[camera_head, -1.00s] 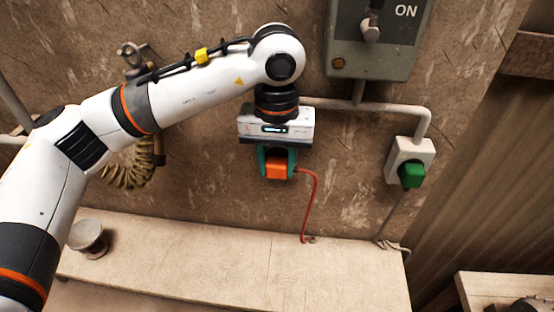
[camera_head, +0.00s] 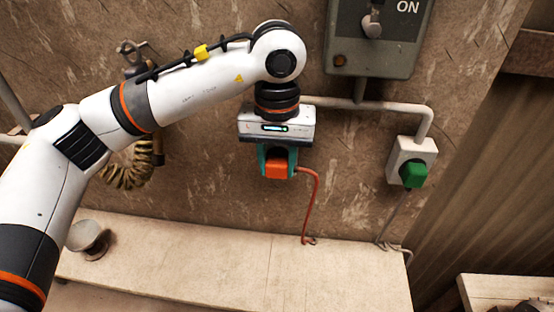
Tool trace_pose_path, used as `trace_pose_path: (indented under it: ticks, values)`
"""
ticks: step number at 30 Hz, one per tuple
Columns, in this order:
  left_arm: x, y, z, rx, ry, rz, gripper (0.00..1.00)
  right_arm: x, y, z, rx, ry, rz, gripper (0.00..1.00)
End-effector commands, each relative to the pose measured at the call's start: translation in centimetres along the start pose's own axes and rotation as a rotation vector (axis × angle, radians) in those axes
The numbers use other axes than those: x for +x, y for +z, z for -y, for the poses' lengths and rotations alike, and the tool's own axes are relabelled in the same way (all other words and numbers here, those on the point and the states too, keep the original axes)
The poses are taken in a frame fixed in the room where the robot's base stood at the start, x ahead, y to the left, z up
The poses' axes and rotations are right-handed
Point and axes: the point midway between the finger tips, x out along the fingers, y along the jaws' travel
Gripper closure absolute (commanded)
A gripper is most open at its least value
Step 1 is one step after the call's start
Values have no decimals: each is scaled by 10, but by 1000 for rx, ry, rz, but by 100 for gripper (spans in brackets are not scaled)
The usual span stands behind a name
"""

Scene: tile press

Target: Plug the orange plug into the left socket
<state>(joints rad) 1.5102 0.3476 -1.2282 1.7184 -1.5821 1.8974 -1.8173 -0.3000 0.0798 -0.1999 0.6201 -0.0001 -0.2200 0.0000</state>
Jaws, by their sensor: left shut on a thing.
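The orange plug (camera_head: 277,169) is between the teal-tipped fingers of my left gripper (camera_head: 277,161), which is shut on it. The gripper points at the wall below its white housing. A red cable runs from the plug down to the bench. The left socket is hidden behind the gripper and plug, so I cannot tell whether the plug is in it. A green plug (camera_head: 413,174) sits in the right socket (camera_head: 402,158), on the wall to the right. My right gripper is not in view.
A grey switch box (camera_head: 366,62) marked ON hangs above, with conduit (camera_head: 398,107) running to the right socket. The pale bench (camera_head: 230,268) below is mostly clear, with a round metal piece (camera_head: 88,238) at left. A coiled hose (camera_head: 128,166) hangs behind my left arm.

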Motion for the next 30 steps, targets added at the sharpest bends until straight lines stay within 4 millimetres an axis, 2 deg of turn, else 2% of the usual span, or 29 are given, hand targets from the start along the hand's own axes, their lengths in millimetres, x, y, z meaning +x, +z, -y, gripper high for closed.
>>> trace_pose_path:
  ticks: [7, 30]
  values:
    - [1, 0, 0, 0, 0, 1, 87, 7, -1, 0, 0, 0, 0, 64]
    - [0, 6, 0, 0, 0, 0, 87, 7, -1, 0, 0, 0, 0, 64]
